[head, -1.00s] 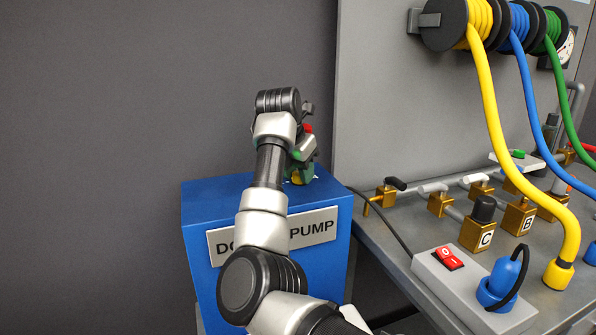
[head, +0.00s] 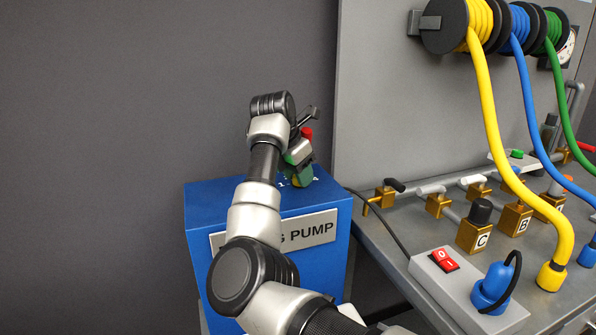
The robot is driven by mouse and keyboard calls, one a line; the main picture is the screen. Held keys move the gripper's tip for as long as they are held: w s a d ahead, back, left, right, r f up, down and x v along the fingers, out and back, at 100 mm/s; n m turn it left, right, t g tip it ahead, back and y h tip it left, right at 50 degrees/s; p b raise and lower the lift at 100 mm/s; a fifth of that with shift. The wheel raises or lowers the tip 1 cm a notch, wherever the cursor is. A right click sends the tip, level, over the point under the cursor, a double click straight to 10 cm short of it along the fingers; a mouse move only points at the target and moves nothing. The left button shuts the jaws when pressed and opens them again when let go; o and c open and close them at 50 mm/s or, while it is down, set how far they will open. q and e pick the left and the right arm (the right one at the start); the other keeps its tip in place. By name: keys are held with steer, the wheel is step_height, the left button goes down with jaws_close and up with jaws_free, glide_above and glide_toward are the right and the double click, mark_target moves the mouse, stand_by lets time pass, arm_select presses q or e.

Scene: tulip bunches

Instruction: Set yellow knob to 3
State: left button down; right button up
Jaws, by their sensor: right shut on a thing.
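The yellow knob (head: 302,181) is on top of the blue dosing pump (head: 322,264), mostly hidden by my right gripper (head: 299,170). That gripper points down at the pump top and is shut on the knob. White scale marks show beside the knob, with what looks like a 4 just right of it; the knob's pointer is hidden, so I cannot tell its setting. My right arm also covers part of the pump's front label. My left gripper is not in view.
Right of the pump is a grey bench with brass valves (head: 474,236), a power strip with a red switch (head: 444,260) and a blue plug (head: 492,288). A black cable (head: 385,222) runs close to the pump. Yellow, blue and green hoses hang from reels. The left side is clear.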

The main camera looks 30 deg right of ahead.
steer(key=o, duration=0.9)
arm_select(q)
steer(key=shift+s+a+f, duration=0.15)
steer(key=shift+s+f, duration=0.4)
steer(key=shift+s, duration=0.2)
arm_select(e)
steer(key=shift+v, duration=5.4)
